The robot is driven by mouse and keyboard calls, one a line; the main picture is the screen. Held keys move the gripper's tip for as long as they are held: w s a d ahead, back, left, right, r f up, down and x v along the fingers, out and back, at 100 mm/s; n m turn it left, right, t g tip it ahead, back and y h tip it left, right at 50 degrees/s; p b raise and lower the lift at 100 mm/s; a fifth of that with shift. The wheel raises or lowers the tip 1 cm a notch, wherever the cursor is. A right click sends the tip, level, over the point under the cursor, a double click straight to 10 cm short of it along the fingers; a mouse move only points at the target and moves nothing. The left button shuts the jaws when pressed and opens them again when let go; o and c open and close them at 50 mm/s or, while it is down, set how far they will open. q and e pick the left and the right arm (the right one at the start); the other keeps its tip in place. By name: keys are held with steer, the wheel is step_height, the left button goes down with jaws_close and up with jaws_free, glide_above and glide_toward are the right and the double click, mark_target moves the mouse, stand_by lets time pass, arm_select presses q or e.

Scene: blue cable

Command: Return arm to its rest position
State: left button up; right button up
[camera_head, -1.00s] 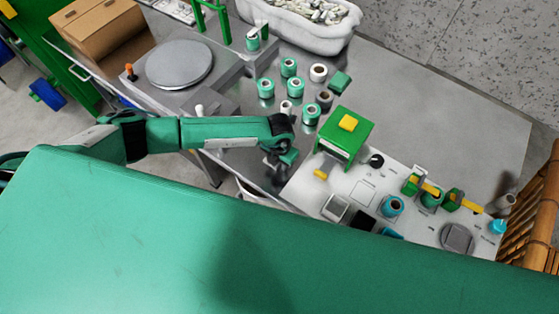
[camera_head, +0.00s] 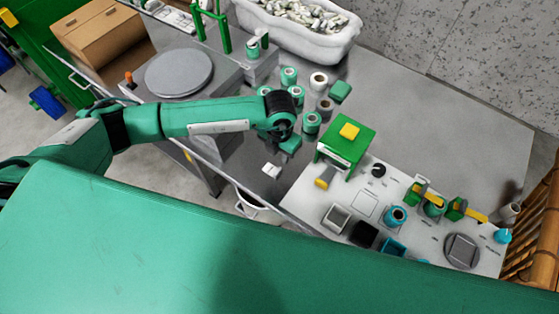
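My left arm comes in from the left, green with a white panel, and reaches out over the front edge of the grey table (camera_head: 440,115). Its wrist is bent down at the dark joint. My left gripper (camera_head: 276,164) hangs near the table's front edge, left of the green block-shaped stand (camera_head: 345,142). It is small and seen from above. Whether its fingers are open or shut does not show, and I see nothing clearly held. My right arm and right gripper are not in view. No blue cable can be made out.
A round grey plate (camera_head: 179,73) is at the left, and a white bin (camera_head: 300,32) is at the back. A white panel (camera_head: 322,193) with fixtures lies at the right. The back right is clear.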

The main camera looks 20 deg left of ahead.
arm_select(q)
steer(key=shift+r, duration=0.45)
